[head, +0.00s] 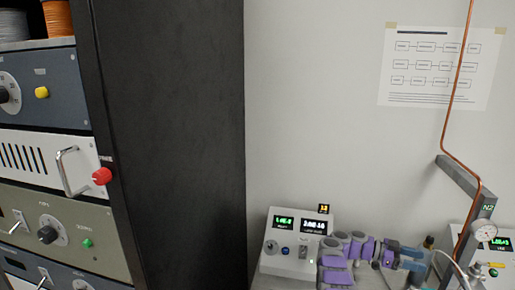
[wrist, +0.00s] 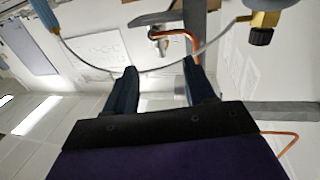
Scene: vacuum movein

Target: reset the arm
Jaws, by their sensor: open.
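My gripper (wrist: 159,70) is open in the wrist view, its two dark blue fingers apart. I see nothing held between them. A thin grey hose crosses behind the fingertips; how far away it is I cannot tell. My arm, purple and grey, is at the lower right in the head view, in front of a white instrument box (head: 290,240) with green and white displays.
A black rack side (head: 170,140) and instrument panels (head: 45,160) stand at the left. A copper pipe (head: 455,110), a grey bracket (head: 460,180) and a round gauge (head: 484,230) are at the right. A brass fitting (wrist: 263,22) is at upper right. A paper diagram (head: 437,67) hangs on the wall.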

